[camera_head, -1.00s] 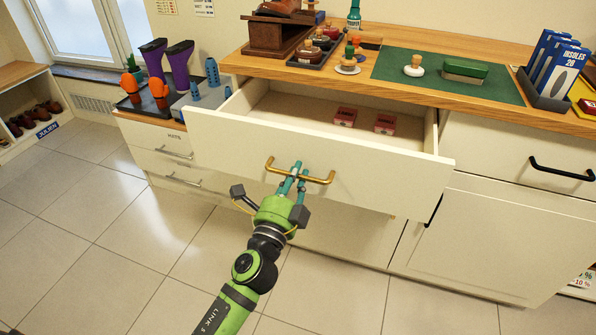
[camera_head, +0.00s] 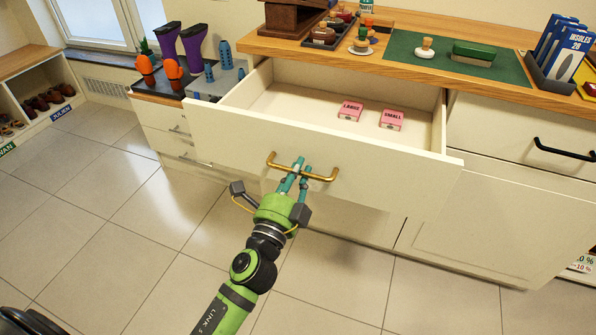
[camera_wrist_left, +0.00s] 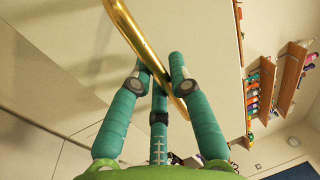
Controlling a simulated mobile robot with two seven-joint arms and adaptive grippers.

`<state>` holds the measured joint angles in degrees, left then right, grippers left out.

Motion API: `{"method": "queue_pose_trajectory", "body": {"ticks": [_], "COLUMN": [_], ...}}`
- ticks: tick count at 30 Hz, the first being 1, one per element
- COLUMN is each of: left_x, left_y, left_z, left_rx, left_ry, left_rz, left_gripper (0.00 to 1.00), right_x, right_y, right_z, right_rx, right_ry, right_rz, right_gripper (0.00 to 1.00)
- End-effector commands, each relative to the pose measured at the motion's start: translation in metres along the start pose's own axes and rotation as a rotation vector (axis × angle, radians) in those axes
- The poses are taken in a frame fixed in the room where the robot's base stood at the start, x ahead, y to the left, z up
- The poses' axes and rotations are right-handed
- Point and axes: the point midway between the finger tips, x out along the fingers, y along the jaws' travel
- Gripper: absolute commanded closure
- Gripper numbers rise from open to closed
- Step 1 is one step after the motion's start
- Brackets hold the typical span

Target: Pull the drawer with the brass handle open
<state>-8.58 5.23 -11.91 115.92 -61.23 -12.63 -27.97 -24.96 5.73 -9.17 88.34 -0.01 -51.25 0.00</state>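The drawer (camera_head: 330,143) with the brass handle stands well out from the counter, its inside showing in the head view. Two pink boxes, marked LARGE (camera_head: 350,110) and SMALL (camera_head: 391,119), lie in it. My left gripper (camera_head: 297,172) has its teal fingers at the middle of the brass handle (camera_head: 318,176). In the left wrist view the fingers (camera_wrist_left: 160,75) close around the brass bar (camera_wrist_left: 137,38), which passes between them. My right gripper is not in view.
A wooden counter (camera_head: 400,68) with a green mat (camera_head: 505,70) and shoe-care items stands above the drawer. Tiled floor (camera_head: 90,215) is clear at left.

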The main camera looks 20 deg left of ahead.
Motion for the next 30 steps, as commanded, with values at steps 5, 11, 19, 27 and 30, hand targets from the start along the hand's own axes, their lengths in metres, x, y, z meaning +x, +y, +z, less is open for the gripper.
{"method": "queue_pose_trajectory", "body": {"ticks": [5, 11, 19, 27, 30], "left_x": [0.000, 0.000, -0.030, -0.066, -0.072], "left_y": [-0.001, 0.000, 0.001, 0.000, 0.000], "left_z": [0.000, 0.000, 0.000, 0.000, 0.000], "left_rx": [0.000, 0.000, -0.004, -0.005, -0.002], "left_ry": [0.000, 0.000, -0.003, -0.003, -0.001], "left_rz": [-0.001, 0.000, 0.004, 0.000, 0.000], "left_gripper": [0.58, 0.58, 0.58, 0.58, 0.58], "right_x": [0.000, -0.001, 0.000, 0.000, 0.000], "right_y": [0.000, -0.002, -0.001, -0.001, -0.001], "right_z": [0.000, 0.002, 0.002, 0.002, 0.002], "right_rx": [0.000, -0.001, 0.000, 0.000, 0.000], "right_ry": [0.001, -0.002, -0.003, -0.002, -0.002], "right_rz": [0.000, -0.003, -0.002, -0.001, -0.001], "right_gripper": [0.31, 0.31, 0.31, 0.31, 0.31]}}
